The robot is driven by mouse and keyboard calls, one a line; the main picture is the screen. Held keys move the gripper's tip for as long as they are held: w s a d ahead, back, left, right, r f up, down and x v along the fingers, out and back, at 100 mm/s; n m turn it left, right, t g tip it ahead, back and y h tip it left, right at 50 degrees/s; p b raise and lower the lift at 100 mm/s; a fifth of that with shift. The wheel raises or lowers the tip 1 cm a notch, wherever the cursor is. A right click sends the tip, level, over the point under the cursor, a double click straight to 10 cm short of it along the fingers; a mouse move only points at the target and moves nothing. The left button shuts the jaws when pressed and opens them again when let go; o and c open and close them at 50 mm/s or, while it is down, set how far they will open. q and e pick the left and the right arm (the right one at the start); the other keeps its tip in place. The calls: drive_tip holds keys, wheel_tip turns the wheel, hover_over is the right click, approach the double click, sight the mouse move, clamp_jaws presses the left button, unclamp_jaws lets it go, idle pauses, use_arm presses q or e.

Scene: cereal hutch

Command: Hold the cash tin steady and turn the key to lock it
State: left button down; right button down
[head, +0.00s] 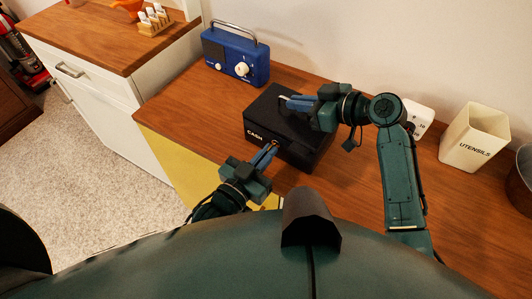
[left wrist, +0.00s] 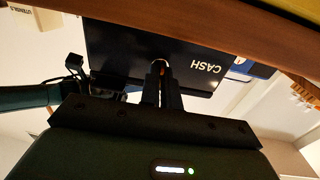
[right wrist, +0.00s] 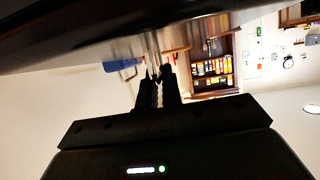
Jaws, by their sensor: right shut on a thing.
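The black cash tin (head: 262,121) stands on the wooden counter, lid down, with its CASH lettering on the front face; that face also shows in the left wrist view (left wrist: 120,48). My right gripper (head: 287,102) is shut on the tin's thin pale handle (head: 283,98) on the lid; its fingertips (right wrist: 156,76) meet it in the right wrist view. My left gripper (head: 271,149) is at the tin's front face, right of the lettering. A small brassy bit, likely the key (head: 275,143), shows at its fingertips. The fingers are close together; whether they grip it is unclear.
A blue radio (head: 235,56) stands behind the tin to the left. A cream UTENSILS holder (head: 474,137) and a white box-like thing (head: 416,117) are to the right. The counter's front left edge is near the tin. A lower cabinet with a toast rack (head: 155,20) is further left.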

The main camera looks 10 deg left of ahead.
idle(0.3)
use_arm(q)
drive_tip(key=c, duration=1.6)
unclamp_jaws()
drive_tip(key=shift+s, duration=0.1)
drive_tip(key=shift+v, duration=5.95)
use_arm(e)
drive_tip(key=c, duration=1.5)
unclamp_jaws()
use_arm(q)
drive_tip(key=shift+a, duration=0.1)
use_arm(e)
drive_tip(key=shift+d, duration=0.1)
drive_tip(key=v, duration=1.1)
drive_tip(key=shift+s+d, duration=0.3)
drive_tip(key=shift+r, duration=0.1)
